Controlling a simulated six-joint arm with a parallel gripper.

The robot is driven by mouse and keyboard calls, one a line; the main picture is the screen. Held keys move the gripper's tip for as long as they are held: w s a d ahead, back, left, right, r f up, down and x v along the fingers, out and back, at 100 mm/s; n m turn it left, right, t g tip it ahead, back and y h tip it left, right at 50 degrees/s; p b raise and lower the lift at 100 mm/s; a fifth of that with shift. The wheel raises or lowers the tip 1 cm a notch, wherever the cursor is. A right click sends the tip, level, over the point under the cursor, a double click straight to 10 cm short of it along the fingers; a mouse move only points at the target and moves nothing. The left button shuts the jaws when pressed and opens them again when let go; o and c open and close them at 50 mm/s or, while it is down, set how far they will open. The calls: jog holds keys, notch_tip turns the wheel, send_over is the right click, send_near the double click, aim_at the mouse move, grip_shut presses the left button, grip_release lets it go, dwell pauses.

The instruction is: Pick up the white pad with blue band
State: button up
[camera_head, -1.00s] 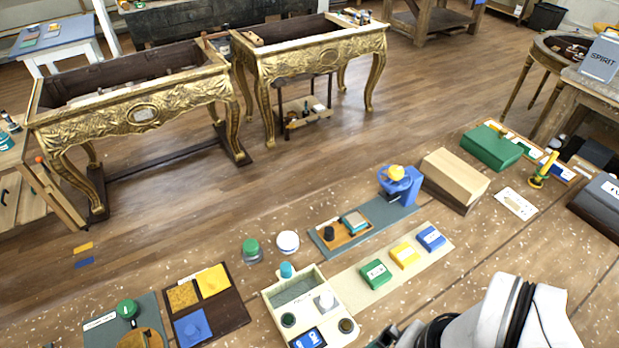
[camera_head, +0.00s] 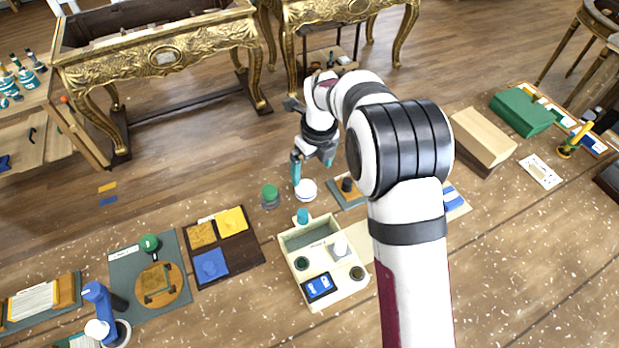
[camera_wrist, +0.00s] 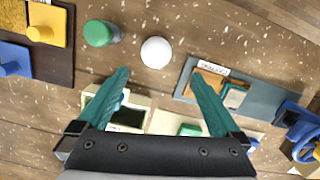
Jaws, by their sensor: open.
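A small round white pad (camera_head: 306,190) stands on the wooden surface beside a green-topped jar (camera_head: 270,195). I cannot make out a blue band on it clearly. In the wrist view the white pad (camera_wrist: 156,52) lies just above the gap between my fingertips, with the green-topped jar (camera_wrist: 101,33) to its left. My gripper (camera_head: 311,166) has teal fingers and is near the pad, apparently above it. In the wrist view my gripper (camera_wrist: 159,76) is open, with nothing between its fingers.
A cream compartment tray (camera_head: 342,299) with small items stands in front of the pad. A dark board (camera_head: 238,259) with yellow and blue pieces lies to the left. A grey mat (camera_wrist: 260,98) with a wooden holder is to the right. Bare surface surrounds the pad's far side.

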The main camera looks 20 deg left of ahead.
aim_at(306, 187)
jog(key=f, duration=0.3)
jog(key=a+f, duration=0.1)
jog(key=f, duration=0.5)
jog(key=shift+w+a, duration=0.1)
jog(key=shift+a, duration=0.3)
jog(key=shift+r, duration=0.1)
jog(key=c, duration=1.4)
jog(key=shift+r, duration=0.5)
notch_tip(306, 187, up, 3)
jog(key=shift+w+r, duration=0.1)
jog(key=d+r, duration=0.6)
jog(key=d, duration=0.5)
jog(key=shift+d+r, duration=0.4)
jog(key=o, duration=0.7)
jog(key=shift+w, duration=0.1)
jog(key=c, duration=0.6)
